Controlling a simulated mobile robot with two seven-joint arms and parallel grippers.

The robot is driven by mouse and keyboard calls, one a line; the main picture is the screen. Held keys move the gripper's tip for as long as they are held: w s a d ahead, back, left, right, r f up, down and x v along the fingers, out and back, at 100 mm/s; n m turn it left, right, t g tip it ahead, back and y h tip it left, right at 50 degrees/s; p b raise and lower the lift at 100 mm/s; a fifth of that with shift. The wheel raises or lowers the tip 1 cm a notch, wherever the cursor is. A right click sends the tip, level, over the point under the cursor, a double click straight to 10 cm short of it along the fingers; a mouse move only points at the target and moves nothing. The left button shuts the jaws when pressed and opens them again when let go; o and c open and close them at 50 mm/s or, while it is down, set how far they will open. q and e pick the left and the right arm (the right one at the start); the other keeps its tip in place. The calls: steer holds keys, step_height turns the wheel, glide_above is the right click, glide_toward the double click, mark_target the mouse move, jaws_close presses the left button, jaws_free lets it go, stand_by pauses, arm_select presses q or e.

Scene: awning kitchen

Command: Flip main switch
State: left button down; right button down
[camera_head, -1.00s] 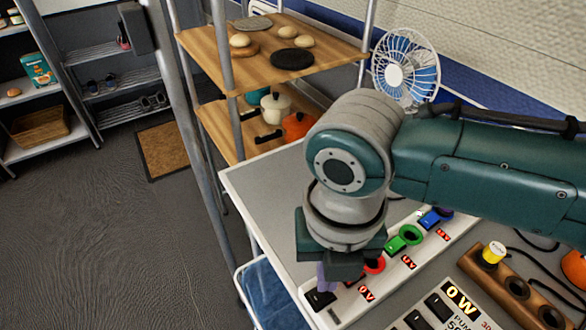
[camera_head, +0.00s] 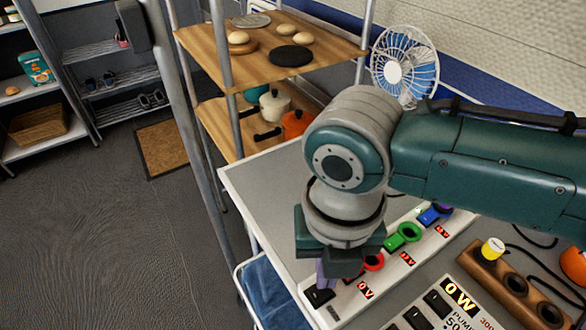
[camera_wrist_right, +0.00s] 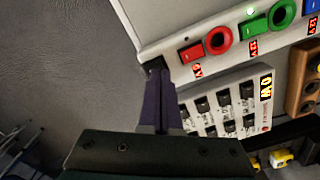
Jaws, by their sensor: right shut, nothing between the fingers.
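A white power strip (camera_head: 330,313) lies on the grey counter, with a black switch (camera_head: 319,296) at its near left end. The black switch also shows in the wrist view (camera_wrist_right: 155,64), partly covered by my fingertips. My right gripper (camera_head: 325,277) points down at this switch, its purple fingers (camera_wrist_right: 158,82) closed together and empty. The tips are at or just above the switch; I cannot tell whether they press it. A red switch (camera_wrist_right: 190,53) sits further along the strip. My left gripper is out of view.
Green (camera_head: 404,234) and red (camera_head: 373,262) rings and lit displays line the strip. A white panel with black switches (camera_head: 437,303) and a wooden block with a yellow plug (camera_head: 492,250) stand to the right. A fan (camera_head: 405,72) stands behind. The counter left of the strip is clear.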

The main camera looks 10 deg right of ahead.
stand_by(0.3)
steer(key=shift+f+b, duration=0.75)
steer(key=shift+f, duration=0.1)
stand_by(0.4)
step_height(320, 180, up, 7)
steer(key=p, duration=0.7)
stand_by(0.3)
